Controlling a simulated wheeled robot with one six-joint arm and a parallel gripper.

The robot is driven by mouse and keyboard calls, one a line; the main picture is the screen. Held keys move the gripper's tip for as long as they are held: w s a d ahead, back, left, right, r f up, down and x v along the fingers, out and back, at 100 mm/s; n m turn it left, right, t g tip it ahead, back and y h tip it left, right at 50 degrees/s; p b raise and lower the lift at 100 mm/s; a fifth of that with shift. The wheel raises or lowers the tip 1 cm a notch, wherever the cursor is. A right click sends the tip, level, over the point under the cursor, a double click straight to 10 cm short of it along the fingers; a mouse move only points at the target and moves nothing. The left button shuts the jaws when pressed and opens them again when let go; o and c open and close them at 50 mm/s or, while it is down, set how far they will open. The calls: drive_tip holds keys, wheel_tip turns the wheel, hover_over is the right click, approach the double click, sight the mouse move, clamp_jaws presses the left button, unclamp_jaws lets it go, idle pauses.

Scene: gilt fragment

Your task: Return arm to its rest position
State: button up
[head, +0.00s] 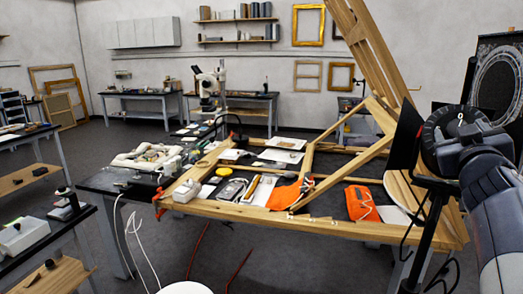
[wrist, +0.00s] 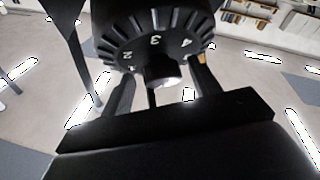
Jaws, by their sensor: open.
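My arm (head: 492,205) reaches in from the right edge of the head view, its grey end close beside a round black fitting (head: 436,138) on a dark stand. In the wrist view, my gripper (wrist: 162,88) is open, with its two dark fingers apart. A black ridged dial (wrist: 153,38) with white numbers fills the upper middle, very close to the fingers. Its short stub shows between them. I cannot tell whether the fingers touch the dial. My gripper's fingers are not clear in the head view.
A wooden-framed workbench (head: 232,212) with orange cloths (head: 362,203), papers and tools lies left of my arm. Tall wooden beams (head: 368,45) lean above it. A dark stand (head: 432,220) is close by my arm.

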drive_tip(key=shift+w+a+f+m+g+h+b, duration=0.15)
drive_tip(key=shift+m+h+b, duration=0.6)
drive_tip(key=shift+b, duration=1.15)
drive_tip(key=shift+a+f+m+g+h+b, duration=0.1)
drive_tip(key=shift+f+m+g+h+b, duration=0.2)
drive_tip(key=shift+m+b, duration=1.25)
drive_tip(key=shift+r+m+h+b, duration=0.3)
drive_tip(key=shift+h+b, duration=0.35)
drive_tip(key=shift+b, duration=0.85)
drive_tip(key=shift+f, duration=0.1)
